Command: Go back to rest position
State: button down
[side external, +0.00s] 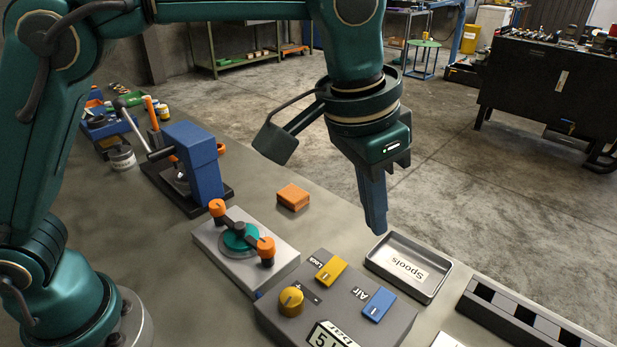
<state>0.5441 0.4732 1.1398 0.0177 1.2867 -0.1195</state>
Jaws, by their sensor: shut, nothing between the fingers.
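My gripper (376,232) hangs from my green arm and points straight down, with its blue fingers together and nothing held. It is in the air, and in the picture its tips are just above the left corner of the metal Spools tray (436,289). The exact height over the bench is hard to tell. A camera-like bracket sticks out to the left of the wrist.
The grey bench (330,222) holds a grey control box (345,318) with a yellow knob, a plate with a teal disc and orange knobs (240,238), an orange block (293,197), a blue press (192,155) and a slotted rack (520,318). The Spools tray looks empty apart from its label.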

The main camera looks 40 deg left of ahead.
jog(key=s+a+r+n+t, duration=0.1)
jog(key=s+a+r+n, duration=0.15)
jog(key=a, duration=0.35)
jog(key=s+a+r+n+t, duration=0.1)
jog(key=s+a+r, duration=0.1)
jog(key=a+r, duration=0.35)
jog(key=s+a+f+n+t+y, duration=0.1)
jog(key=s+a+f, duration=0.5)
jog(key=s+f, duration=0.3)
jog(key=shift+s+a+f, duration=0.2)
jog(key=shift+a+f, duration=0.1)
jog(key=shift+a, duration=0.1)
